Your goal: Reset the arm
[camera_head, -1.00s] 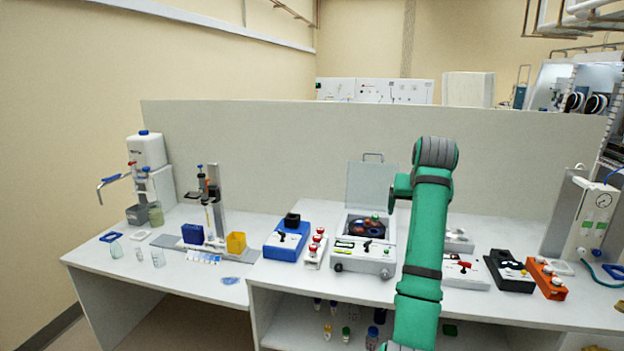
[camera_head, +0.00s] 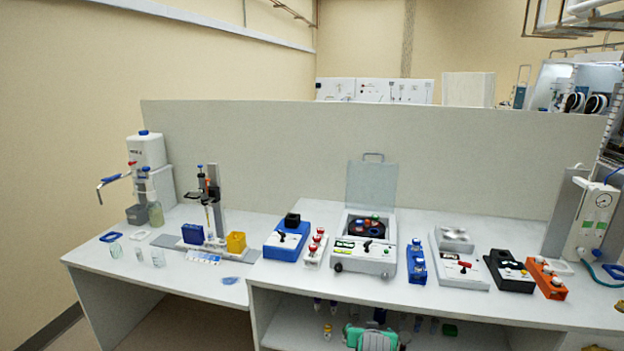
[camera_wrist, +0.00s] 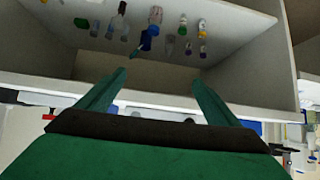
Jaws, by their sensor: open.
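My gripper (camera_wrist: 160,95) is open and empty in the wrist view, its two green fingers spread wide apart. Beyond it in that view is the shelf under the bench, with several small bottles and vials (camera_wrist: 183,26) on it. In the head view only a green part of my arm shows at the bottom edge, in front of the shelf (camera_head: 290,335); my fingers are not visible there.
The bench (camera_head: 210,283) carries a centrifuge with its lid up (camera_head: 364,262), a blue rack (camera_head: 416,262), a white device (camera_head: 460,268), a black device (camera_head: 508,272) and an orange rack (camera_head: 546,280). A partition (camera_head: 270,150) stands behind.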

